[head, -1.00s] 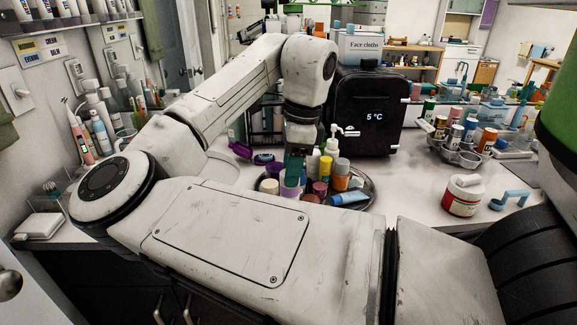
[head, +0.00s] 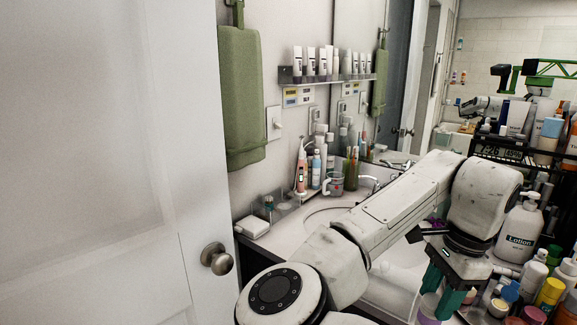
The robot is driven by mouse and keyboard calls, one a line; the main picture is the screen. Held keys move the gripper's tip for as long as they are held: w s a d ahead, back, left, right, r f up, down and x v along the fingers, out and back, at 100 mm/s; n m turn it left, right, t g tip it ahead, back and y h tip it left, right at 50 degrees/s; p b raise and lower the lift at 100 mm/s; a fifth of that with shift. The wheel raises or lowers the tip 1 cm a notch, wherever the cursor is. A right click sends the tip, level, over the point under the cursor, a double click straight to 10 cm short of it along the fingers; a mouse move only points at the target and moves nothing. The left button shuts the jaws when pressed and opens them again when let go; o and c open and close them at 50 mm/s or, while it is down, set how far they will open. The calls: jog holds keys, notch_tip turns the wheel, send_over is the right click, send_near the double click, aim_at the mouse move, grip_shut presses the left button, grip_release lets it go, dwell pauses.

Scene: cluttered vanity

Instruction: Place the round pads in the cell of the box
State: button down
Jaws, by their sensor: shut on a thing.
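My gripper (head: 442,291) has teal fingers and points down at the lower right of the head view, over the left side of a crowd of bottles. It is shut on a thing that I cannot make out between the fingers. A lilac-topped pot (head: 428,309) shows right beside the fingers; I cannot tell whether they touch it. A small clear box (head: 286,209) stands on the counter at the left. A small item sits in its back left part, but its cells are too small to make out. I cannot pick out the round pads for sure.
A white lotion pump bottle (head: 519,236) and several small bottles (head: 549,291) crowd the right. A white case (head: 252,226) lies beside the clear box. A toothbrush cup and tubes (head: 318,170) stand behind. The sink (head: 325,214) is partly behind my arm. A door (head: 110,180) fills the left.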

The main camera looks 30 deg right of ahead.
jog(key=w+a+f+n+g+p, duration=0.1)
jog(key=w+a+f+n, duration=0.3)
jog(key=a+f+n, duration=0.5)
jog(key=w+a+f+n+g+p, duration=0.1)
jog(key=w+a+f+n, duration=0.4)
jog(key=a+f+n, duration=0.45)
jog(key=s+a+f+n+h, duration=0.1)
jog(key=a+f+n, duration=0.3)
jog(key=f, duration=0.6)
jog(key=shift+s+a+g+h, duration=0.3)
jog(key=shift+s+a, duration=0.25)
jog(key=shift+s, duration=0.3)
jog(key=shift+n, duration=0.25)
